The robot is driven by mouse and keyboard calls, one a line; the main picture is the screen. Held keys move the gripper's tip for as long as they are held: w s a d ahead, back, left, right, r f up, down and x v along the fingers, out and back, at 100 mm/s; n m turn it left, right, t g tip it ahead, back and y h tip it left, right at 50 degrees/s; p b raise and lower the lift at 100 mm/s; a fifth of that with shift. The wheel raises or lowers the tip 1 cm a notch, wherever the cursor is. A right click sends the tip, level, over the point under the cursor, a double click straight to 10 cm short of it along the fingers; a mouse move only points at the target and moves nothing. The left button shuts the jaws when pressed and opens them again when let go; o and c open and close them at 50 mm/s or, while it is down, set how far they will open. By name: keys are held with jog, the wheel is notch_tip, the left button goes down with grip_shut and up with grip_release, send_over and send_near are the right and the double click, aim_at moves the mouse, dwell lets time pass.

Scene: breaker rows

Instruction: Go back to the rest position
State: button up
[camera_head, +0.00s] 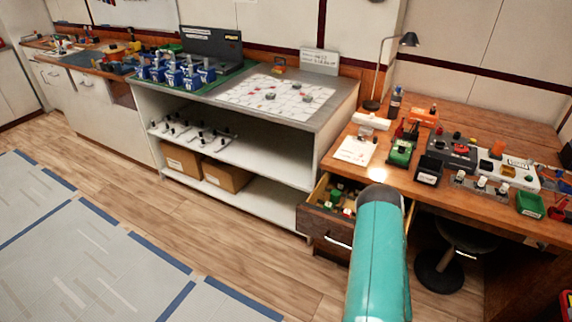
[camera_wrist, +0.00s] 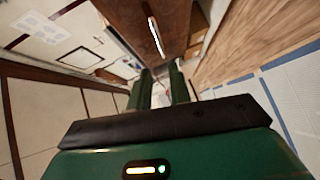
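My teal arm (camera_head: 378,260) reaches up from the bottom edge of the head view, and its upper end overlaps the open wooden drawer (camera_head: 338,240). My gripper does not show in the head view. In the wrist view, my gripper (camera_wrist: 160,82) has two green fingers standing apart with a gap between them. I see nothing held in the gap. A brown wooden front with a bright bar handle (camera_wrist: 156,37) shows beyond the fingers.
The drawer stands out from the wooden workbench (camera_head: 490,125), with small items inside. The bench carries a lamp (camera_head: 408,42), a green bin (camera_head: 530,205) and several devices. A stool (camera_head: 440,268) stands below. A white shelf unit (camera_head: 250,210) is left. Floor at lower left is clear.

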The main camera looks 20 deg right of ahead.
jog(key=w+r+m+g+h, duration=0.1)
jog(key=w+r+m+g, duration=0.15)
jog(key=w+r, duration=1)
jog(key=w+a+r+m+g+h, duration=0.1)
jog(key=w+a+r+m, duration=0.15)
jog(key=r, duration=0.45)
jog(key=w+a+r+m+g, duration=0.1)
jog(key=a+r+m+g, duration=0.2)
jog(key=r, duration=0.5)
jog(key=s+a+r+m+g+y, duration=0.1)
jog(key=s+a+r+m, duration=0.1)
jog(key=s+a+r, duration=0.35)
jog(key=s+a+r+m+y, duration=0.1)
jog(key=s+a+r+m, duration=0.15)
jog(key=a+r, duration=0.5)
jog(key=s+a+r+m+g+y, duration=0.2)
jog(key=s+a+r+g, duration=0.1)
jog(key=s+a, duration=0.9)
jog(key=s, duration=0.3)
jog(key=shift+s+r, duration=0.15)
jog(key=shift+r, duration=0.05)
